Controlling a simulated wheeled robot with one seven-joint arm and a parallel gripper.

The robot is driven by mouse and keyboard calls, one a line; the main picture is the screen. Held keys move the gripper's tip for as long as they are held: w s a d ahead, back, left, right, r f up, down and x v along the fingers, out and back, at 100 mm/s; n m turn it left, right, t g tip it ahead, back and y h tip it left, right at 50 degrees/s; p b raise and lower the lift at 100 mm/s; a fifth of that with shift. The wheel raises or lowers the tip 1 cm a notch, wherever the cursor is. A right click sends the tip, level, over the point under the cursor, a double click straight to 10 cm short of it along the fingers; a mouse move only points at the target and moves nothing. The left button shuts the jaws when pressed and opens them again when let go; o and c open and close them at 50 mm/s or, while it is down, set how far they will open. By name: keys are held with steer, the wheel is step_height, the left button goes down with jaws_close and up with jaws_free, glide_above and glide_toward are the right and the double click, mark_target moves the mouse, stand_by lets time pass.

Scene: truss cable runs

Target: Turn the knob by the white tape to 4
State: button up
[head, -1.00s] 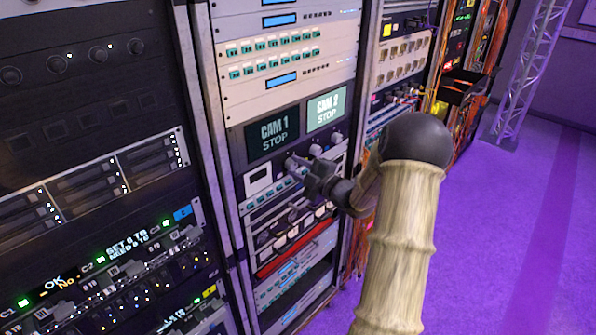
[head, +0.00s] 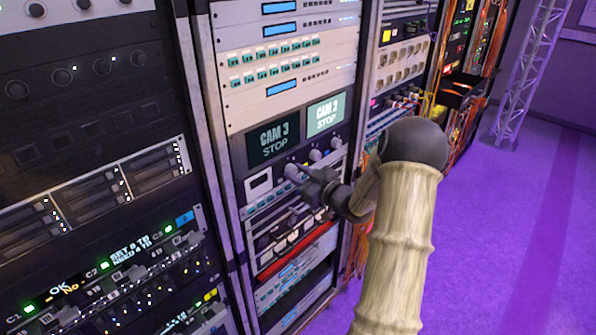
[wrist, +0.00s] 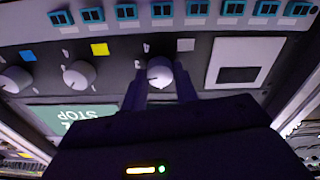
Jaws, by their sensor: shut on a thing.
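The knob by the white tape (wrist: 160,70) is light grey and round, and sits between my fingertips in the wrist view. The white tape (wrist: 186,45) lies just beside it, to the upper right in the wrist view. My gripper (head: 300,174) is shut on this knob, which shows in the head view (head: 290,170) on the panel below the two screens. The dark left screen (head: 273,143) reads CAM 3 STOP; the bright right screen (head: 326,113) reads CAM 2 STOP.
Two more knobs stand beside it in the wrist view, one by yellow tape (wrist: 99,49) and one by blue tape (wrist: 27,55). A row of teal buttons (wrist: 165,10) runs along the panel. Another rack (head: 90,170) stands at the left; purple floor is open at the right.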

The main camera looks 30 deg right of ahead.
steer(key=m+p, duration=0.2)
steer(key=m, duration=0.1)
steer(key=shift+m, duration=0.3)
steer(key=m+p, duration=0.2)
steer(key=m, duration=0.1)
steer(key=shift+r+m, duration=0.1)
steer(key=shift+m, duration=0.3)
steer(key=m+p, duration=0.2)
steer(key=m, duration=0.1)
steer(key=shift+m, duration=0.3)
steer(key=shift+m+p, duration=0.85)
steer(key=shift+m, duration=0.65)
steer(key=o, duration=1)
steer(key=shift+s, duration=0.1)
